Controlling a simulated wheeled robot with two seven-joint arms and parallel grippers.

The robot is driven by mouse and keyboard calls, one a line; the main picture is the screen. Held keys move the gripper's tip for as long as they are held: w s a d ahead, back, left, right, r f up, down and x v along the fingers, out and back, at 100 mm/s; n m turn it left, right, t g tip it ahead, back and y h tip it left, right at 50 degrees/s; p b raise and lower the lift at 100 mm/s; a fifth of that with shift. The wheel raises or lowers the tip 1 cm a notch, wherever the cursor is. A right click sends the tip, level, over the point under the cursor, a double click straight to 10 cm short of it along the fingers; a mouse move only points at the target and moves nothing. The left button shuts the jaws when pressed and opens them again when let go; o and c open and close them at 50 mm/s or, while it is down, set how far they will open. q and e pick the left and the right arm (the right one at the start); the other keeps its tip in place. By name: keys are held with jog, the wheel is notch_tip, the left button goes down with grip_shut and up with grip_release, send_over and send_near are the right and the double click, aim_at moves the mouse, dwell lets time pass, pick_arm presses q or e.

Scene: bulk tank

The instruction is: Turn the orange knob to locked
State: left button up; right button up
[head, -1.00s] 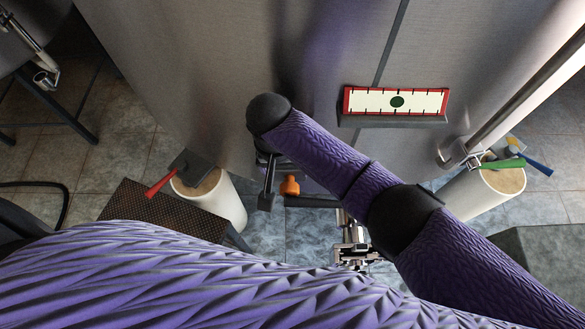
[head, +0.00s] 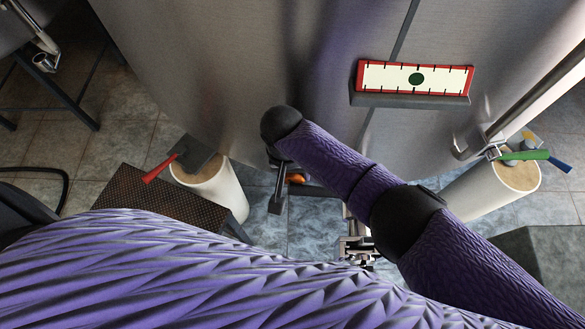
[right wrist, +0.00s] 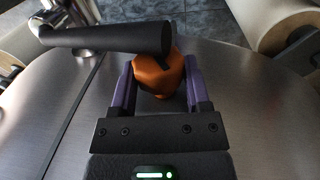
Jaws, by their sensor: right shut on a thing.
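The orange knob (right wrist: 158,75) sits between the two purple fingers of my right gripper (right wrist: 159,82) in the right wrist view. The gripper is shut on it. A dark bar (right wrist: 112,39) crosses over part of the knob in this view. In the head view the knob (head: 296,178) shows only as a small orange patch beside a dark lever (head: 278,198), under my right arm, near the lower edge of the tank (head: 215,75). My right fingers are mostly hidden there by my arm. No lock marking is readable. My left gripper is out of view.
A red-framed level gauge (head: 416,79) with a green dot is on the tank. A dark textured step (head: 150,195) stands at left.

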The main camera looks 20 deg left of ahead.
jog(key=shift+c, duration=1.4)
jog(key=shift+r+y+p, duration=0.2)
jog(key=shift+y+p, duration=0.4)
jog(key=shift+p, duration=0.2)
jog(key=shift+d+g+y+p, duration=0.1)
jog(key=shift+g+y+p, duration=0.2)
jog(key=shift+y+p, duration=0.3)
jog(key=shift+f+g+y, duration=0.2)
jog(key=shift+g+y, duration=0.1)
jog(key=shift+y, duration=0.7)
jog(key=shift+d+g+y, duration=0.1)
jog(key=shift+g+y, duration=0.2)
jog(key=shift+y, duration=0.6)
jog(key=o, duration=1.3)
